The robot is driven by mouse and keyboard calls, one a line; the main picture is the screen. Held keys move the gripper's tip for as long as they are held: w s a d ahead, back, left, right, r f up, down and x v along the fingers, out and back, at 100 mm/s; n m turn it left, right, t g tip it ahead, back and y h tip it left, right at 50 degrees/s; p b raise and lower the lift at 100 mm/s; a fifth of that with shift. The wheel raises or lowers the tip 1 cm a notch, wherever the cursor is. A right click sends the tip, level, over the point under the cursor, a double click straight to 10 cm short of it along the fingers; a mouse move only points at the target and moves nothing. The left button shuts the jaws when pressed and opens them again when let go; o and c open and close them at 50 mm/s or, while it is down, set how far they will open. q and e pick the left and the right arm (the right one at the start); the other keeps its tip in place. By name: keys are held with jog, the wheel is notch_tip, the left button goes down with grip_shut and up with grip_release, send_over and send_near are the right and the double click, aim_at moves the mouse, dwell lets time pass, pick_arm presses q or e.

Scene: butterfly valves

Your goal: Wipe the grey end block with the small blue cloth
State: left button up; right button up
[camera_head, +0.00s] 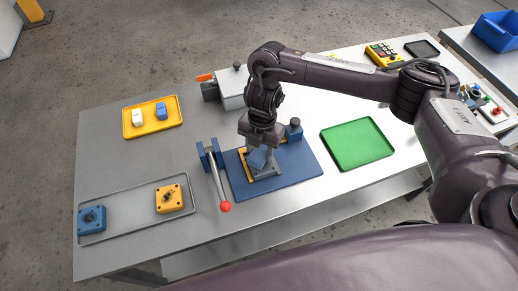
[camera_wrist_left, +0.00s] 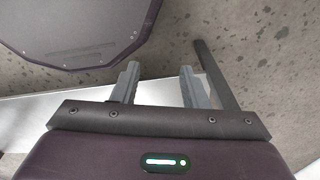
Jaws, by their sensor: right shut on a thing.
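A lever with a red knob (camera_head: 226,206) stands left of the fixture. A yellow tray (camera_head: 128,128) holds a white and a blue item. A grey tray (camera_head: 131,201) holds a blue and an orange block. A green tray (camera_head: 357,143) on the right is empty.

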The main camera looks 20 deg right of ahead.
jog(key=shift+w+r+p, duration=0.25)
jog(key=shift+r+p, duration=0.75)
jog(key=shift+r, duration=0.25)
jog(key=r+p, duration=0.3)
jog(key=shift+s+r, duration=0.2)
jog(key=shift+s, duration=0.2)
jog(key=shift+w+r+p, duration=0.15)
jog(key=shift+r+p, duration=0.5)
jog(key=shift+p, duration=0.1)
jog(key=shift+r+p, duration=0.3)
jog(key=shift+r, duration=0.2)
pick_arm(q)
notch_tip(320, 180, up, 7)
jog(key=s, duration=0.2)
jog(key=shift+a, duration=0.3)
pick_arm(e)
jog(key=shift+f, duration=0.1)
